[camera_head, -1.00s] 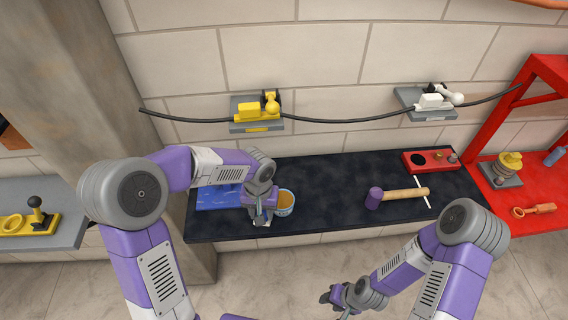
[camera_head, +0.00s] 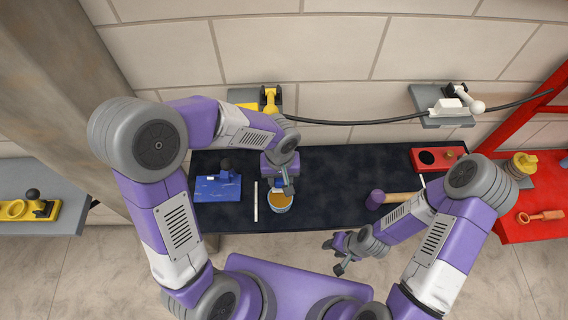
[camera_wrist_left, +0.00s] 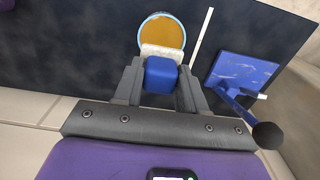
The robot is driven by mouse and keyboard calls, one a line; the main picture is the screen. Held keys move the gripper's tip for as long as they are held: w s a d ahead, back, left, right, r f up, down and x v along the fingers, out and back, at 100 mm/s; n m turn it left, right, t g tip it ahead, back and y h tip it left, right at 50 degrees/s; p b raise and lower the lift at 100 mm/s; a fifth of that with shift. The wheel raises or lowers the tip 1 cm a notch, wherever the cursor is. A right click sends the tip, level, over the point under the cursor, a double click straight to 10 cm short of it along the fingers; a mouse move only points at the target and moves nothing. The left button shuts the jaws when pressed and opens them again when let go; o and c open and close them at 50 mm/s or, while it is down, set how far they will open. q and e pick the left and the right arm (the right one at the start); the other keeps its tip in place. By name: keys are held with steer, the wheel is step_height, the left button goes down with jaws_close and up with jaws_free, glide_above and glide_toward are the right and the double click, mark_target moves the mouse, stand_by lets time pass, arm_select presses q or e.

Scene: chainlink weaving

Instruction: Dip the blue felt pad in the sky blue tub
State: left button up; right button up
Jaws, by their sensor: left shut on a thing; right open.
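My left gripper (camera_head: 286,188) is shut on the blue felt pad. In the left wrist view the pad's blue block (camera_wrist_left: 161,75) sits between the fingers (camera_wrist_left: 160,88), with a whitish felt face (camera_wrist_left: 161,52) at its far end. The sky blue tub (camera_head: 280,207) stands on the dark mat, filled with something orange-brown. The gripper is over the tub's back edge. In the left wrist view the felt overlaps the near edge of the tub (camera_wrist_left: 162,31); I cannot tell whether it touches the contents. My right gripper (camera_head: 339,257) is open and empty, in front of the counter.
A blue board (camera_head: 210,190) with a dark knobbed handle (camera_head: 226,168) lies left of the tub, with a white stick (camera_head: 256,203) between. A purple-headed mallet (camera_head: 376,199) and red block (camera_head: 425,160) lie right. A black cable (camera_head: 350,123) hangs along the wall behind.

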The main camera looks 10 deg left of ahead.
mark_target(280, 189)
arm_select(q)
steer(key=shift+f, duration=0.2)
steer(key=shift+s+f+b, duration=0.5)
steer(key=shift+b, duration=0.1)
steer(key=f+b, duration=0.2)
steer(key=shift+w+f, duration=0.2)
steer(key=shift+f, duration=0.2)
steer(key=shift+s+f+b, duration=0.1)
steer(key=shift+f+b, duration=0.35)
steer(key=shift+f, duration=0.35)
arm_select(e)
steer(key=shift+s+f, duration=0.15)
steer(key=shift+f, duration=1)
steer(key=shift+s+f, duration=0.15)
steer(key=shift+f, duration=1)
arm_select(q)
steer(key=shift+f+b, duration=0.6)
steer(key=shift+b, duration=0.4)
arm_select(e)
steer(key=shift+f, duration=0.7)
arm_select(q)
steer(key=shift+r+p, duration=2.5)
steer(key=shift+r, duration=1.1)
arm_select(e)
step_height(280, 189, up, 5)
steer(key=shift+f, duration=0.1)
